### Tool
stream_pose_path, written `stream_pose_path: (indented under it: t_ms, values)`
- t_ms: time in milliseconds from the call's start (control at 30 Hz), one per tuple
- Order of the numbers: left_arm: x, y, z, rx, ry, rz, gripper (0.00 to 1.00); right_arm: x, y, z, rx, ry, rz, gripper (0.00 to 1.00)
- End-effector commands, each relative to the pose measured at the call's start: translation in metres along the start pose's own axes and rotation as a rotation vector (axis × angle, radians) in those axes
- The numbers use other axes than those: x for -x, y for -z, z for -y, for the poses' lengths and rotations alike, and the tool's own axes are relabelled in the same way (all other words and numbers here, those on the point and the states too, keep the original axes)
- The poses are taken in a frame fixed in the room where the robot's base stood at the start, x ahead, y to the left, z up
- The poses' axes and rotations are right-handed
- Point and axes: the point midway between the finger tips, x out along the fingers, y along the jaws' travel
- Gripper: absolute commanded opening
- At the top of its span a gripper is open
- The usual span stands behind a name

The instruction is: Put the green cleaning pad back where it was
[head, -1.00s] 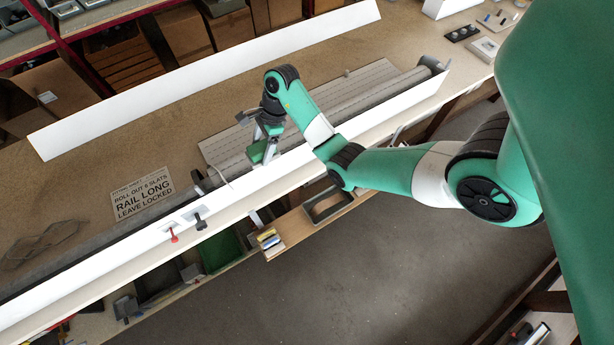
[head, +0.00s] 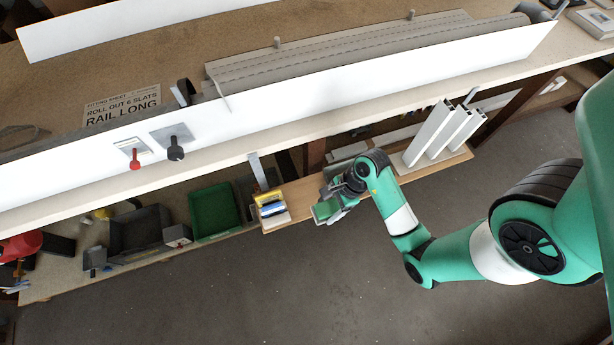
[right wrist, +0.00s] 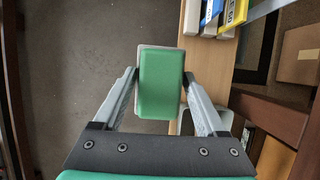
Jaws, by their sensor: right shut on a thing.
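The green cleaning pad (head: 323,211) has a green face and a pale backing. In the right wrist view the pad (right wrist: 160,85) sits between the two fingers. My right gripper (right wrist: 160,78) is shut on its sides. In the head view my right gripper (head: 330,203) holds it beside the front edge of the low wooden shelf board (head: 298,192), just right of some small boxes. Whether the pad touches the board cannot be told. My left gripper is not in view.
Yellow, blue and white small boxes (head: 271,208) stand on the board's left end. A grey tray (head: 346,153) lies behind my gripper, partly hidden, and white upright profiles (head: 431,133) stand farther right. A green bin (head: 214,211) is at left. The bench's long white rail (head: 350,85) overhangs behind.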

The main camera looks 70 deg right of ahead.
Motion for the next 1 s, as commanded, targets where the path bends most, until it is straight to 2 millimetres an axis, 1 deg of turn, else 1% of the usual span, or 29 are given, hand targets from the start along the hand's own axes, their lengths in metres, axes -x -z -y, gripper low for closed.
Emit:
stream_pose_path:
  t_ms: [33,67,133,267,367,467,700,833,900,1000]
  values:
    - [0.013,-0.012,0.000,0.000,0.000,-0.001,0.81,-0.017,0.008,-0.005,0.001,0.000,0.000,0.08]
    - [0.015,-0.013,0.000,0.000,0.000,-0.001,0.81,-0.020,0.009,-0.008,0.002,0.000,0.000,0.08]
    - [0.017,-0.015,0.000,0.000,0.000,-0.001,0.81,-0.023,0.011,-0.011,0.002,0.001,0.000,0.08]
    - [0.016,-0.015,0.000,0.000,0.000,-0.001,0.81,-0.022,0.011,-0.012,0.003,0.001,0.000,0.08]
    - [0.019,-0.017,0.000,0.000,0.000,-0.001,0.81,-0.025,0.011,-0.007,0.003,0.002,0.000,0.08]
    - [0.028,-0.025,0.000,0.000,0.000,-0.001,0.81,-0.036,0.013,0.011,0.003,0.003,0.000,0.08]
    - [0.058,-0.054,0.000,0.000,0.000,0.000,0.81,-0.072,0.016,0.079,0.002,0.003,0.001,0.08]
    - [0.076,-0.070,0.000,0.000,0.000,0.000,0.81,-0.101,0.025,0.102,0.001,0.000,0.000,0.08]
    - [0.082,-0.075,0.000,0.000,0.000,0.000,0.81,-0.111,0.027,0.112,0.001,0.000,0.000,0.08]
    - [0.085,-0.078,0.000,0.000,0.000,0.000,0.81,-0.117,0.028,0.120,0.001,0.000,0.000,0.08]
